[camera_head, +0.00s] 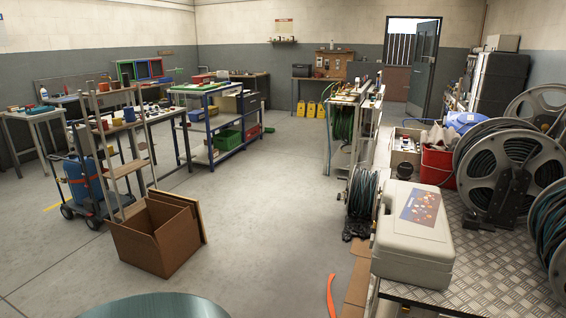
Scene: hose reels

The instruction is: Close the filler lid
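I cannot make out a filler lid anywhere in the head view. My gripper is not in view. A beige hard case (410,236) with a picture label on top stands on the metal bench (490,268) at the right; it looks shut. Several hose reels (509,165) stand on the bench behind and to the right of it. I cannot tell whether any of these carries a filler lid.
An open cardboard box (157,240) stands on the floor at the left. A blue trolley (85,185) and shelving are behind it. A red bucket (437,166) stands behind the case. An orange strip (331,295) lies near the bench. The middle floor (270,215) is clear.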

